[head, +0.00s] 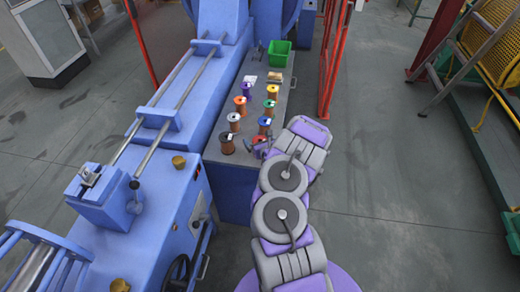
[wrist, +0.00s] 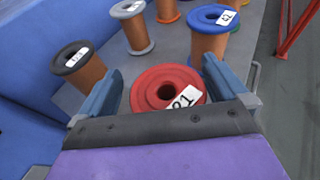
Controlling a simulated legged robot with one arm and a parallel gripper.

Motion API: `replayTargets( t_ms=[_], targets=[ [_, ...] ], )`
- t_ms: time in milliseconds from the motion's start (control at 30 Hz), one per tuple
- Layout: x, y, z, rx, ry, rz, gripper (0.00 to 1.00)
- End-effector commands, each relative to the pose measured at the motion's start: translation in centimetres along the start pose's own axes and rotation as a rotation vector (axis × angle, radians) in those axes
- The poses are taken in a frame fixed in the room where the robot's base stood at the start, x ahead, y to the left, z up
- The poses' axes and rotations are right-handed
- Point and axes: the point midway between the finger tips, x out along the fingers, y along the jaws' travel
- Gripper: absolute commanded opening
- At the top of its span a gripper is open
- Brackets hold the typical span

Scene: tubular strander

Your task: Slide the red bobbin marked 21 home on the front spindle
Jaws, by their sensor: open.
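The red bobbin marked 21 (wrist: 168,88) stands on the grey bench top, seen from above in the wrist view, its centre hole visible. My gripper (wrist: 160,70) is open, with one jaw on each side of this bobbin; I cannot tell whether either jaw touches it. In the head view my gripper (head: 257,147) is at the bench's near end, and the arm hides most of the bobbin there. Long bare rods (head: 160,140) run along the blue machine (head: 150,215) at left; I cannot tell which part is the front spindle.
A black-topped bobbin (head: 226,141) stands left of my gripper, a blue-topped one (head: 265,121) just beyond. Several other bobbins and a green bin (head: 279,53) stand farther along the bench (head: 215,152). Red posts (head: 331,60) rise at its right.

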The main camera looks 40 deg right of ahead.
Motion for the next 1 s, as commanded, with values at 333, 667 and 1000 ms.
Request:
replayTargets(
  t_ms=[333,667,1000],
  targets=[
    [0.28,-0.76,-0.37,0.008,0.004,0.004,0.75],
    [0.13,-0.57,-0.25,0.006,0.003,-0.002,0.43],
    [0.15,-0.68,-0.19,0.006,0.001,0.001,0.11]
  ],
)
